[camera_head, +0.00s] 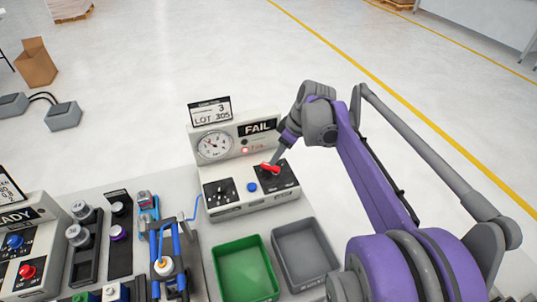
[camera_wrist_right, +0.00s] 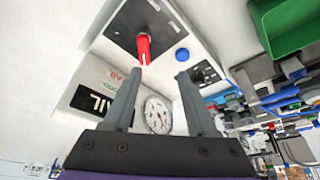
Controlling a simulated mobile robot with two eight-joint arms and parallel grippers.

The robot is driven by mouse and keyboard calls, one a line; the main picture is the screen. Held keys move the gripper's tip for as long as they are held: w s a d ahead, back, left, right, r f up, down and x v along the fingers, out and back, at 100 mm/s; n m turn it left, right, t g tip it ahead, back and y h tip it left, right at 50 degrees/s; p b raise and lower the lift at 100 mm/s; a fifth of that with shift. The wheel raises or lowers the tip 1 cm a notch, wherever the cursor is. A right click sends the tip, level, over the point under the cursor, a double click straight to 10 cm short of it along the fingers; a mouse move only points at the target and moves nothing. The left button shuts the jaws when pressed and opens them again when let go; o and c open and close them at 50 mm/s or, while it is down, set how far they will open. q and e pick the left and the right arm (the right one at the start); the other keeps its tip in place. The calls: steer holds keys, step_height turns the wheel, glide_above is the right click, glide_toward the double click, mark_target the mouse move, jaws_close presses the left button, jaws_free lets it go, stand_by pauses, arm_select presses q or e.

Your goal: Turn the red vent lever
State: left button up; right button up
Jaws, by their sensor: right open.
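The red vent lever (camera_head: 269,168) stands on the black panel at the right of a white test unit (camera_head: 235,205). In the right wrist view the red lever (camera_wrist_right: 144,48) shows just beyond my fingertips, close to the left finger and not between the fingers. My right gripper (camera_head: 281,152) comes down from above and behind the lever, and its tips overlap the lever in the head view. In the right wrist view the right gripper (camera_wrist_right: 157,74) is open with nothing between the fingers. I cannot tell whether a finger touches the lever. My left gripper is not in view.
The unit has a gauge (camera_head: 214,145), a FAIL display (camera_head: 257,128), a blue button (camera_head: 252,187) and black knobs (camera_head: 221,191). A green bin (camera_head: 245,270) and a grey bin (camera_head: 304,252) stand in front. A blue fixture (camera_head: 167,245) is to the left.

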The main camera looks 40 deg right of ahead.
mark_target(270, 170)
steer(key=shift+n, duration=0.4)
steer(key=w+f, duration=0.1)
steer(key=f, duration=0.2)
steer(key=w+f, duration=0.2)
steer(key=f, duration=0.1)
steer(key=w+d+f, duration=0.1)
steer(key=w+f, duration=0.1)
steer(key=f, duration=0.1)
steer(key=shift+d+f, duration=0.1)
steer(key=shift+f, duration=0.05)
jaws_close()
